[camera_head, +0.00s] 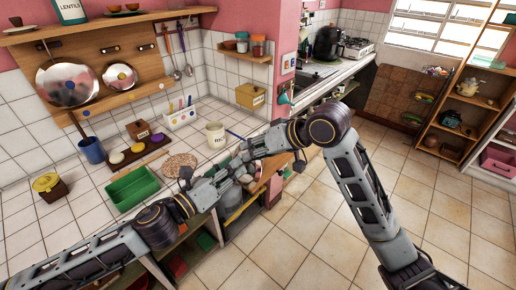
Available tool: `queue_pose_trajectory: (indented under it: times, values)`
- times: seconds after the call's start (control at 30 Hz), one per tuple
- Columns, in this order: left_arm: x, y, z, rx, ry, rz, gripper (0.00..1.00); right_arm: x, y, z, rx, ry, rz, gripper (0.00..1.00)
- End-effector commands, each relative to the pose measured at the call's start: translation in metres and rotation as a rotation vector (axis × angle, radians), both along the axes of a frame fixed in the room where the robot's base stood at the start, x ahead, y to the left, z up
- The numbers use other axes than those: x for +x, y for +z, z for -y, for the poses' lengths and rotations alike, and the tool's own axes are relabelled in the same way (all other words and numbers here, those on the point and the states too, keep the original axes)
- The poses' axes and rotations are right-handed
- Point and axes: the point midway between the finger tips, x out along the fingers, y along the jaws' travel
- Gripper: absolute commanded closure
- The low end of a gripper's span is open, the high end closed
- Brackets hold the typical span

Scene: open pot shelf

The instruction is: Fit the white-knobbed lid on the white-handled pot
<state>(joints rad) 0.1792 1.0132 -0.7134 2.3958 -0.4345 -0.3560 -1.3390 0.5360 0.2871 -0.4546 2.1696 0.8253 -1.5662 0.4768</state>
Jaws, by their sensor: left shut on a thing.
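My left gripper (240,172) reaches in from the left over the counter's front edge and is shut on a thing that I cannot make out. My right gripper (243,153) is close to it, at the end of the arm bent in from the right. Its fingers are too small and overlapped to read. I cannot pick out a lid with a white knob. I cannot pick out the white-handled pot; my arms hide part of the shelf under the counter.
A wooden shelf with pots (440,135) stands at right. The floor (300,245) is clear.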

Motion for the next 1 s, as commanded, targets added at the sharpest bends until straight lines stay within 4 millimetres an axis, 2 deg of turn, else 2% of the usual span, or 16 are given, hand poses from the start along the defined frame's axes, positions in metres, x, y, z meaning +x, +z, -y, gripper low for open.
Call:
queue_pose_trajectory:
  times: [0.17,0.4,0.43,0.47,0.63,1.0]
  values:
    - [0.0000,0.0004,0.0000,-0.001,0.000,0.001,1.00,-0.0001,0.0001,0.0000,0.000,0.000,0.000,0.68]
    - [0.0000,0.0004,0.0000,-0.001,0.000,0.001,1.00,-0.0001,0.0002,0.0002,0.000,0.000,0.000,0.99]
    - [0.0000,0.0004,0.0000,-0.001,0.000,0.001,1.00,-0.0001,0.0002,0.0002,0.000,0.000,0.000,1.00]
    - [0.0000,0.0004,0.0000,-0.001,0.000,0.001,0.70,-0.0002,0.0005,0.0001,0.001,0.000,0.001,1.00]
    - [0.0000,0.0004,0.0000,0.000,0.000,0.000,0.48,-0.0001,0.0005,0.0002,0.001,0.000,0.001,1.00]
    - [0.0003,0.0007,-0.0003,0.001,0.001,0.002,0.46,-0.0002,0.0006,0.0002,0.001,0.000,0.001,1.00]
